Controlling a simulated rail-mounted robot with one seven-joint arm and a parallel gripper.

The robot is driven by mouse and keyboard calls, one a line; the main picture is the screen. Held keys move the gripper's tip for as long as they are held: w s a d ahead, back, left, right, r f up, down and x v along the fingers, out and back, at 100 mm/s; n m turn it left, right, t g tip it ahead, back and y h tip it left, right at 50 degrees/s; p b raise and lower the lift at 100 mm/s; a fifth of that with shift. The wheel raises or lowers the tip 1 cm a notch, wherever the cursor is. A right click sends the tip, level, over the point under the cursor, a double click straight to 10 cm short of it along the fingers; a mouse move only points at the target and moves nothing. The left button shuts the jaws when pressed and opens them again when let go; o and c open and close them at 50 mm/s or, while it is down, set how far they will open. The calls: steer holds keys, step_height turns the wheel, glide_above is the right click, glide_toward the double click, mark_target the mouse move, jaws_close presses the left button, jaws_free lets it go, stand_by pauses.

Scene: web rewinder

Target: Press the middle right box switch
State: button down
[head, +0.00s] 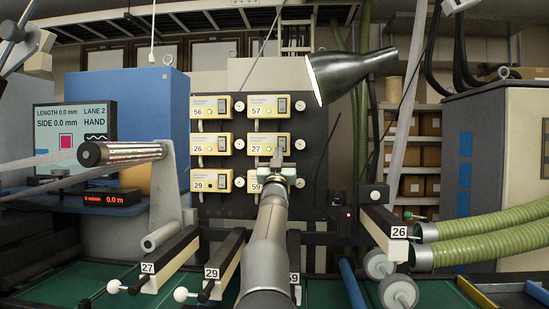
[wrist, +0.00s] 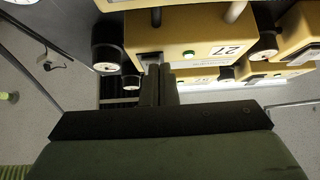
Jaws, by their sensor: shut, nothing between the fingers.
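The middle right switch box (head: 258,143) is yellow, labelled 27, on a dark upright panel. Its rocker switch (head: 281,141) is partly covered by my gripper in the head view. In the wrist view the box (wrist: 205,30) appears upside down with a lit green lamp (wrist: 189,53); the dark switch (wrist: 150,57) is just beyond my fingertips. My gripper (head: 277,160) is shut and empty, and its fingers (wrist: 158,70) point at the switch. I cannot tell whether the tips touch it.
Box 57 (head: 257,107) is above, box 26 (head: 204,143) left, box 29 (head: 204,182) lower left. Box 59 (head: 256,184) below is mostly hidden by my arm. A black lamp shade (head: 350,74) hangs upper right. A roller (head: 125,152) juts out at left.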

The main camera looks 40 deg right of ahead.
steer(key=b+v, duration=0.5)
steer(key=v, duration=0.2)
steer(key=shift+s+f, duration=0.2)
steer(key=shift+a, duration=0.15)
